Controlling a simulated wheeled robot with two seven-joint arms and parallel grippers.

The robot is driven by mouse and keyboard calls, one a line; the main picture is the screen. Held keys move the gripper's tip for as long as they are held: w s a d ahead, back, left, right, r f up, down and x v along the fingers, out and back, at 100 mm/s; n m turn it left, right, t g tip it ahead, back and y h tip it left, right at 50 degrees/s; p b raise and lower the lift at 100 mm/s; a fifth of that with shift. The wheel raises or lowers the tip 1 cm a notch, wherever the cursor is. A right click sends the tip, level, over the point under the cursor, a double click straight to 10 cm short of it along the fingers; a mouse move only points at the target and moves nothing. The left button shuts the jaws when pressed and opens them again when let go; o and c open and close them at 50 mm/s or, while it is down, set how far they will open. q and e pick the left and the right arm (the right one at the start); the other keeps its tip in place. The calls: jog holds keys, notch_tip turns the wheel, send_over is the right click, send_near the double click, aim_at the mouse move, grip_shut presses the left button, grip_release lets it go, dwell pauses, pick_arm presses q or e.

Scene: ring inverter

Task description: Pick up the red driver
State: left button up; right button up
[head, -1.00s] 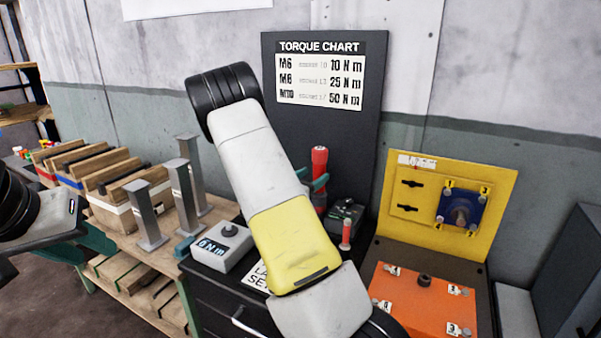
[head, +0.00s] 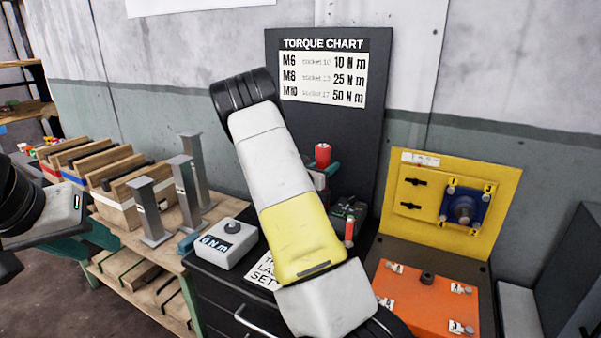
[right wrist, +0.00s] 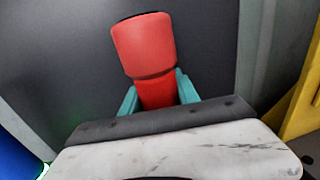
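The red driver (head: 322,156) stands upright in front of the dark torque chart board, and its lower part is hidden in the head view. My right gripper (head: 324,180) is at the driver, partly hidden by my own arm. In the right wrist view, the red driver (right wrist: 146,55) rises between the two teal fingers of my right gripper (right wrist: 159,95). One finger is close on each side; I cannot tell whether both press on it. My left gripper (head: 92,240) is at the far left, seen edge-on, away from the driver.
A smaller red-handled tool (head: 349,231) stands just right of the driver. A grey box with a display (head: 226,243) is to the left on the black cabinet. Grey posts (head: 148,212) and wooden bins stand further left. An orange plate (head: 425,300) and yellow panel (head: 480,179) are at right.

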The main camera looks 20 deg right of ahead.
grip_shut()
jog(key=shift+r, duration=0.15)
